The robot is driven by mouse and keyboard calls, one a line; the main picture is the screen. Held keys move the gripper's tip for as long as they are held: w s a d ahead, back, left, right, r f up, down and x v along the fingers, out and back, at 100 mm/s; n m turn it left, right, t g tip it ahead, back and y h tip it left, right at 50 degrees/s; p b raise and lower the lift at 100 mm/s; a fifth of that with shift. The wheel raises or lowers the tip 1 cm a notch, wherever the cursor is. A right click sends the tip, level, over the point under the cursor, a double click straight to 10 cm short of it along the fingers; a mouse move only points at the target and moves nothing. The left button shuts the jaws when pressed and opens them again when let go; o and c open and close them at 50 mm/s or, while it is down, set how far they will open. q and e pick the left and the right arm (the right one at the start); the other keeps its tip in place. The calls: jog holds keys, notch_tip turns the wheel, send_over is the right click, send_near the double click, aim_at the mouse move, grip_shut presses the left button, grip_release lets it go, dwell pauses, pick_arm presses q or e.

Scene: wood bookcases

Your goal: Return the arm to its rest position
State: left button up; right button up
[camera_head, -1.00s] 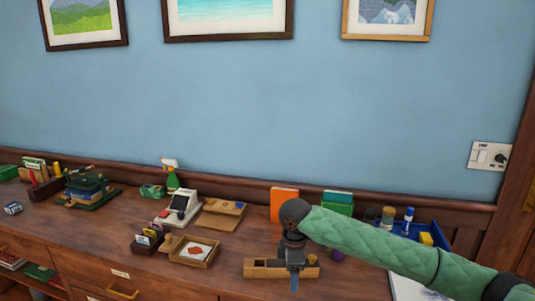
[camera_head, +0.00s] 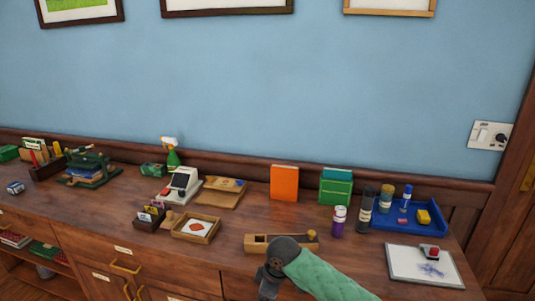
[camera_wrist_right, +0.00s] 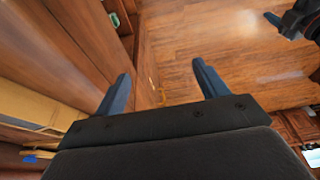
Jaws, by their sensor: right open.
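My right arm in its green sleeve comes in from the bottom right of the head view. Its gripper (camera_head: 268,287) hangs low at the front edge of the wooden counter (camera_head: 100,220), partly cut off by the frame. In the right wrist view the two blue fingers of this gripper (camera_wrist_right: 162,88) stand wide apart with nothing between them, over the wood floor (camera_wrist_right: 200,50). A dark part with a blue fingertip, which looks like my left gripper (camera_wrist_right: 285,22), shows at the top right there; its opening cannot be made out.
On the counter stand a wooden tool block (camera_head: 262,244), a card tray (camera_head: 195,229), an orange book (camera_head: 284,183), a purple bottle (camera_head: 338,222), a blue tray (camera_head: 440,229) and a whiteboard (camera_head: 405,262). Drawers with handles (camera_head: 125,267) lie below the front edge.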

jog(key=s+f+m+y, duration=0.1)
jog(key=s+f+m, duration=0.3)
jog(key=s+f, duration=0.3)
jog(key=s+d+f+m+h, duration=0.1)
jog(key=s+d+f+m, duration=0.3)
jog(key=s+d+f, duration=0.4)
jog(key=s+d+f+m+h, duration=0.2)
jog(key=s+d+f+m, duration=0.3)
jog(key=s+d+f, duration=0.4)
jog(key=s+f, duration=0.2)
jog(key=s, duration=0.5)
jog(key=shift+s+f+t, duration=0.25)
jog(key=shift+s+t, duration=0.1)
jog(key=shift+t, duration=0.05)
